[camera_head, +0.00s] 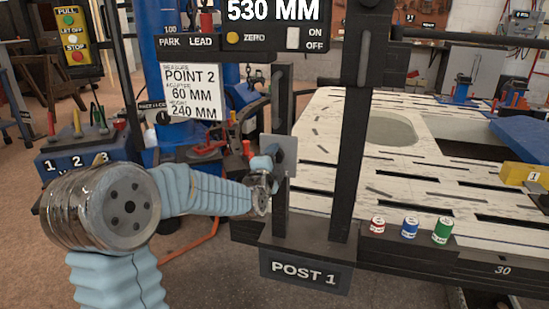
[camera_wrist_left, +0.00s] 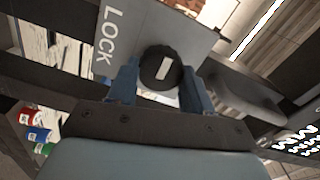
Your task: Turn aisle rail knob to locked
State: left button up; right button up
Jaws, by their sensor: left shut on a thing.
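The aisle rail knob (camera_wrist_left: 160,68) is a round black dial with a short white mark. It sits on a grey plate (camera_wrist_left: 190,32) lettered LOCK along its left side in the left wrist view. The white mark stands nearly upright in that view, not pointing at the lettering. My left gripper (camera_wrist_left: 161,85) has its two blue fingers on either side of the knob, shut on it. In the head view the grey plate (camera_head: 290,152) is on the post, and my left gripper (camera_head: 274,162) reaches it from the left. The knob is hidden there. My right gripper is not in view.
The POST 1 base (camera_head: 303,268) and dark uprights stand right around the plate. Red, blue and green small cans (camera_head: 409,228) line the bench rail. A white slotted bench top (camera_head: 400,165) lies behind. A blue numbered box (camera_head: 85,150) stands at left.

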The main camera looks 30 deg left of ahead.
pick_arm(q)
jog(key=shift+f+m, duration=0.15)
jog(key=shift+m, duration=0.15)
dwell(0.4)
jog(key=o, duration=1)
jog(key=shift+o, duration=0.2)
jog(key=shift+s, duration=0.15)
jog(key=v, duration=1.3)
jog(key=shift+s, duration=0.3)
